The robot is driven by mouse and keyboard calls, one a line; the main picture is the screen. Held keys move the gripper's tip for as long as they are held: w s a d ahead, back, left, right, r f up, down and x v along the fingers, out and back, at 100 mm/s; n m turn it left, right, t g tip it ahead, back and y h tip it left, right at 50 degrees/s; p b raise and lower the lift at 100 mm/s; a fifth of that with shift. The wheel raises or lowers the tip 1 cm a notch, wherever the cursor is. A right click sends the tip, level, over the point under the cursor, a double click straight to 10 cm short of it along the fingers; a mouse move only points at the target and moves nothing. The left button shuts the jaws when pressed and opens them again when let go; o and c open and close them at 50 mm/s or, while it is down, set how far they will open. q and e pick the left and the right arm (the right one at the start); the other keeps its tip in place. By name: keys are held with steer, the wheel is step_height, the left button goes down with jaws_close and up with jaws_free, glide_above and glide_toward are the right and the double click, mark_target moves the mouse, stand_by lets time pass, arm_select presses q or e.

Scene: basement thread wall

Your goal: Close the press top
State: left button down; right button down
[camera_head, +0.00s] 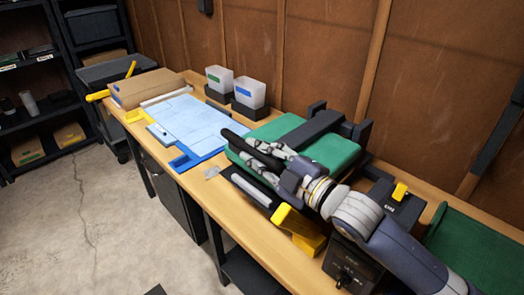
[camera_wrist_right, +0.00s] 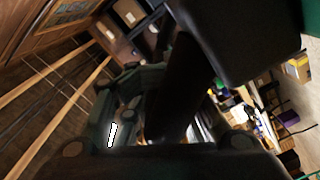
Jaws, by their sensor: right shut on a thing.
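The press (camera_head: 335,150) stands on the bench at the middle right of the head view, with green padded parts and a dark crossbar (camera_head: 310,132) over them. A black rounded bar (camera_head: 233,138) lies along its left front edge. My right gripper (camera_head: 258,150) is at this edge, shut on the black bar, its arm coming in from the lower right. The fingers and arm hide part of the press front, and I cannot tell how wide the top stands open. The right wrist view is dark, with a dark bar (camera_wrist_right: 178,90) close to the camera. My left gripper is not in view.
Left of the press lie a light blue sheet (camera_head: 188,120) on the wooden bench, two white bins (camera_head: 248,92) and a cardboard box (camera_head: 148,88). A yellow block (camera_head: 300,232) and a black box (camera_head: 350,265) sit near the front edge. The wooden wall closes the back.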

steer(key=shift+s+a+f, duration=0.15)
steer(key=shift+s+f, duration=0.1)
steer(key=shift+f, duration=0.15)
steer(key=c, duration=1.6)
jaws_free()
steer(key=shift+o, duration=0.6)
steer(key=shift+s+r, duration=0.15)
steer(key=shift+r, duration=0.1)
steer(key=v, duration=0.7)
steer(key=shift+d, duration=0.45)
steer(key=shift+s, duration=0.1)
